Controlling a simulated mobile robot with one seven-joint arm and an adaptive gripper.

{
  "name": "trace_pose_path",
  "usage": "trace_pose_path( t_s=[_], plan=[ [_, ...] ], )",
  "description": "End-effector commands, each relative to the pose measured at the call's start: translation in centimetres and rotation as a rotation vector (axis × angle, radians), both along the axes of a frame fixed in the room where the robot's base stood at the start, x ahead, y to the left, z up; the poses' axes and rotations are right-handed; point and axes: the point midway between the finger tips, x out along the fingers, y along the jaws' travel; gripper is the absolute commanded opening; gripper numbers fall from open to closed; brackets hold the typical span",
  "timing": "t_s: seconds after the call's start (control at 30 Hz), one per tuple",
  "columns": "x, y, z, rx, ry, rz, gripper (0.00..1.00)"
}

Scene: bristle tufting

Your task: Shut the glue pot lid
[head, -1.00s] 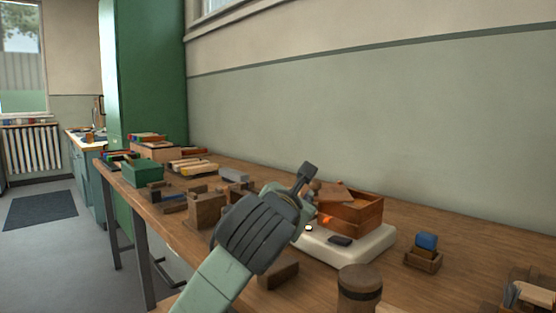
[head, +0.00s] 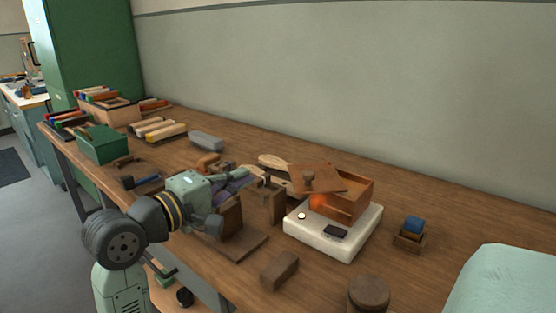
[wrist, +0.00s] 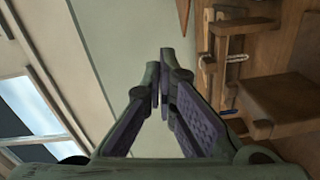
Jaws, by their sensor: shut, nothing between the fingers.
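The glue pot looks like a square wooden box (head: 355,205) on a white base (head: 345,240) in the head view. Its flat wooden lid (head: 335,178), with a dark round knob, lies tilted and off to the left across the top. Part of the opening shows on the right, and an orange glow shows at the front left. My gripper (head: 252,173) is left of the pot, apart from the lid, pointing right. In the wrist view my gripper's fingers (wrist: 161,85) come together with nothing between them. The pot is not clearly seen there.
A wooden clamp stand (head: 270,200) stands between my gripper and the pot. A wooden block (head: 279,270) and a round wooden pot (head: 369,295) are at the front. A blue-topped block (head: 413,227) sits to the right. Bench behind the pot is clear.

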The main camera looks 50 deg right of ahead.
Motion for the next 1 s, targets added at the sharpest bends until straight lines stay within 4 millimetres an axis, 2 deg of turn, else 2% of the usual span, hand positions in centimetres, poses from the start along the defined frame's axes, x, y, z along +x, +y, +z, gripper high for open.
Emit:
trace_pose_path(
  t_s=[0.4, 0.47, 0.53, 0.7, 1.0],
  plan=[
    [0.6, -8.5, -0.1, 0.001, 0.004, -0.004, 0.0],
    [0.4, -9.5, -0.2, 0.002, 0.004, -0.005, 0.0],
    [-0.9, -9.6, -0.4, 0.001, 0.003, -0.003, 0.0],
    [-2.5, -10.1, -0.8, 0.002, 0.001, 0.0, 0.0],
    [-3.0, -10.2, -1.0, 0.002, 0.002, 0.002, 0.0]
  ],
)
